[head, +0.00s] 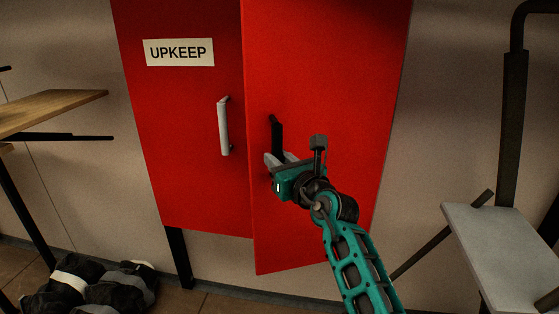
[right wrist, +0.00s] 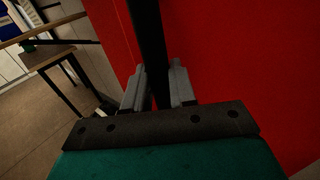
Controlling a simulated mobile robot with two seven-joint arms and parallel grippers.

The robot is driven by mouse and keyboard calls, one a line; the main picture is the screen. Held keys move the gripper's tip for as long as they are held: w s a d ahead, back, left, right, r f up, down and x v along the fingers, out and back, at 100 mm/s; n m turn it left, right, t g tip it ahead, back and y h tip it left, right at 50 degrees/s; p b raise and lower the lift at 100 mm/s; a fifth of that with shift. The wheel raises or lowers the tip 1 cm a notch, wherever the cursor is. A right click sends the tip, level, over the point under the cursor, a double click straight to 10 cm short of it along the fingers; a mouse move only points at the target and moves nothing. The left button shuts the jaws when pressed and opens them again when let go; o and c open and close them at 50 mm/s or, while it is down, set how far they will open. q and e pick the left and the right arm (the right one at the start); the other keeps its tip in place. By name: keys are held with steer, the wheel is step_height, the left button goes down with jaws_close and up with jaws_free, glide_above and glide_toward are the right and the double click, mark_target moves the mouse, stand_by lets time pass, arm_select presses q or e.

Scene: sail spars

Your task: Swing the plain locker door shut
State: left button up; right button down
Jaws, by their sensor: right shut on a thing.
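The plain locker door (head: 330,80) is red, without a label, on the right half of the red locker. It stands partly open: its free left edge juts out in front of the other door, and its bottom edge slants. Its upright black handle (head: 276,134) is near that free edge. My right gripper (head: 276,161) is shut on the lower part of the handle. In the right wrist view the black handle (right wrist: 150,45) passes between the two grey fingers (right wrist: 158,88). My left gripper is not in view.
The other locker door (head: 185,120) has an UPKEEP label (head: 179,52) and a pale handle (head: 225,126); it looks closed. A wooden shelf (head: 50,108) is at left, dark bundles (head: 95,285) lie on the floor below. A grey bench (head: 505,250) stands at right.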

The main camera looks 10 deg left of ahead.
steer(key=shift+w+d+r+t, duration=0.1)
steer(key=shift+w+r+t, duration=0.15)
steer(key=shift+r, duration=0.3)
steer(key=d+b+x, duration=0.1)
steer(key=b+x, duration=0.6)
steer(key=b, duration=0.1)
steer(key=shift+w+a, duration=0.2)
steer(key=shift+w, duration=0.35)
steer(key=c, duration=1.1)
jaws_free()
steer(key=shift+d+f, duration=0.1)
steer(key=shift+f, duration=0.05)
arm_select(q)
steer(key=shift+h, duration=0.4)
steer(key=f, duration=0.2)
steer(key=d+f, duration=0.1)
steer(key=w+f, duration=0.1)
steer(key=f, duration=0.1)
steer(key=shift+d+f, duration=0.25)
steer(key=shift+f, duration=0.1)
arm_select(e)
steer(key=shift+o, duration=1.3)
steer(key=shift+f, duration=0.15)
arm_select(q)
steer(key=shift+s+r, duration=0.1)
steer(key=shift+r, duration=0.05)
arm_select(e)
steer(key=shift+s, duration=0.2)
